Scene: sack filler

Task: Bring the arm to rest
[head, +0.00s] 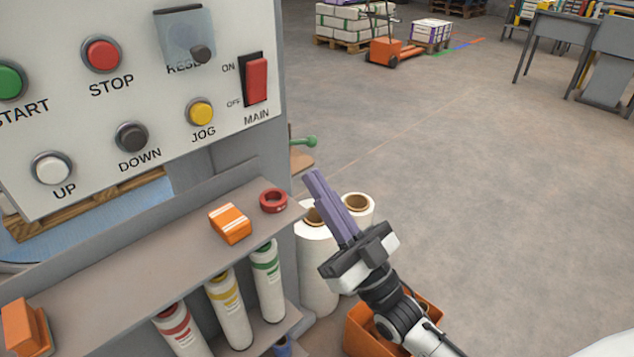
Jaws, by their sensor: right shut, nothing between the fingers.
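My right gripper (314,178) is shut and empty, its purple fingers together and pointing up and to the left. It is in the air to the right of the control panel (150,130) and the shelf, in front of the white rolls. The panel carries a green START button, a red STOP button (102,55), a RESET button under a clear cover (186,36), a red MAIN switch (257,80), and UP, DOWN and JOG buttons. The MAIN switch touches nothing of mine. My left gripper is not in view.
A shelf (120,262) below the panel holds an orange box (230,223) and a red ring (273,200). Cartridges (229,312) stand below. White rolls (319,268) and an orange crate (362,338) are beside and below my right gripper. Open floor (480,170) lies to the right.

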